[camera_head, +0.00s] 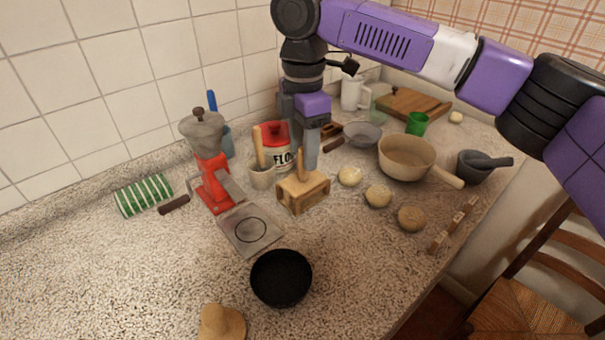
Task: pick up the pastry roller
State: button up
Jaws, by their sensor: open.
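A light wooden piece with a thick block-like body and an upright handle (303,193) stands mid-counter; it looks like the pastry roller, though I cannot be sure of its shape. My gripper (311,160) points down just above and behind it in the picture, beside the flour tin. My gripper is open and holds nothing that I can see. The handle's top is close to my fingers, but I cannot tell whether they touch. My fingers hide part of the flour tin.
The front-left counter is mostly clear.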

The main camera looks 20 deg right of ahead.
aim_at(302, 180)
notch_tip(302, 180, down, 4)
jog(key=shift+f, duration=0.2)
jog(key=shift+a, duration=0.1)
grip_shut()
